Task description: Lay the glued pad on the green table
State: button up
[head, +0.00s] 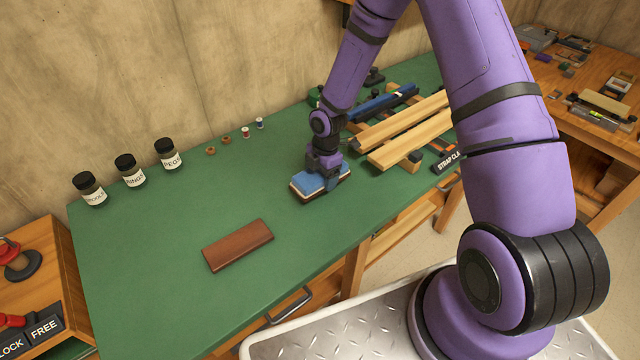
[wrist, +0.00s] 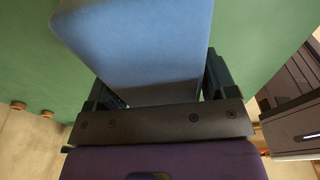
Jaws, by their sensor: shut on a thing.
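My gripper (head: 322,174) is shut on a pad with a blue top (head: 308,183) and a pale and brown layered edge below. In the wrist view the blue pad (wrist: 140,40) fills the space between the jaws. The pad is at or just above the green table (head: 180,230), near its middle; I cannot tell whether it touches. A flat reddish-brown block (head: 238,245) lies on the green table, to the left of and nearer than the pad.
Three labelled dark-lidded jars (head: 130,170) stand at the back left, with several small spools (head: 245,132) to their right. Wooden bars (head: 410,140) and a blue clamp (head: 382,103) lie right of my gripper. Green surface is clear around the brown block.

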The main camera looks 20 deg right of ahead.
jog(key=shift+f, duration=1.8)
jog(key=shift+f, duration=0.15)
jog(key=o, duration=0.9)
